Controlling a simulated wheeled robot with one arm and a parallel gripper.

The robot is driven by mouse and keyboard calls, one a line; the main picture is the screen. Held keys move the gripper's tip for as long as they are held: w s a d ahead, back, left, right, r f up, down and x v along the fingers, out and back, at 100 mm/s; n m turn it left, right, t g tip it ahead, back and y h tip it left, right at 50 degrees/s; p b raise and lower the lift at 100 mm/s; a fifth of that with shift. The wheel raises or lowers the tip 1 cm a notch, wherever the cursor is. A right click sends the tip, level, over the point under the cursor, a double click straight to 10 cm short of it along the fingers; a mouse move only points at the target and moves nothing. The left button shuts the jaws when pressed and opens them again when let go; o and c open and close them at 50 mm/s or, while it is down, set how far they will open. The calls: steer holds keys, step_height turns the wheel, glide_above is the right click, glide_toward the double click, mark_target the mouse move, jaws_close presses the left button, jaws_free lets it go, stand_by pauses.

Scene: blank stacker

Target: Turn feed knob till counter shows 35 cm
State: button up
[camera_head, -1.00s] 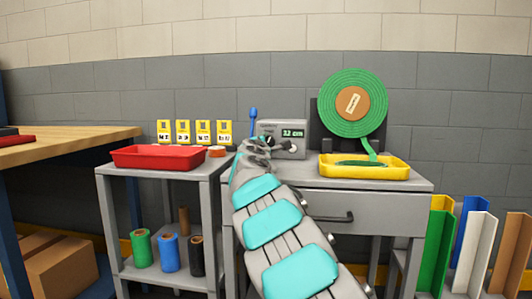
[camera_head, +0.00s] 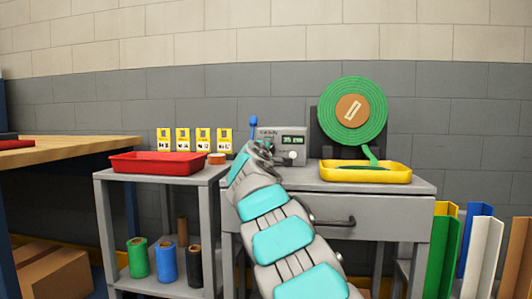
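The grey feeder box (camera_head: 290,157) stands on the grey drawer table (camera_head: 330,184). Its counter (camera_head: 293,139) has small green characters, too blurred to read surely. My gripper (camera_head: 262,149) is at the left part of the box front, where it and my arm hide the feed knob. I cannot tell whether its fingers are open or shut on the knob. A large green strip roll (camera_head: 371,92) stands on a dark holder to the right. Its strip (camera_head: 370,154) hangs down into a yellow tray (camera_head: 386,178).
A red tray (camera_head: 157,168) and an orange ring (camera_head: 216,159) sit on the lower-left stand, with several yellow cards (camera_head: 183,140) behind. A blue-tipped stick (camera_head: 253,123) rises behind my gripper. Coloured profiles (camera_head: 442,255) stand at right. A drawer handle (camera_head: 334,222) juts out beside my arm.

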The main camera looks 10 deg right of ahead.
steer(key=o, duration=1.4)
steer(key=shift+v, duration=3.35)
steer(key=shift+s+a, duration=0.1)
steer(key=shift+s, duration=0.4)
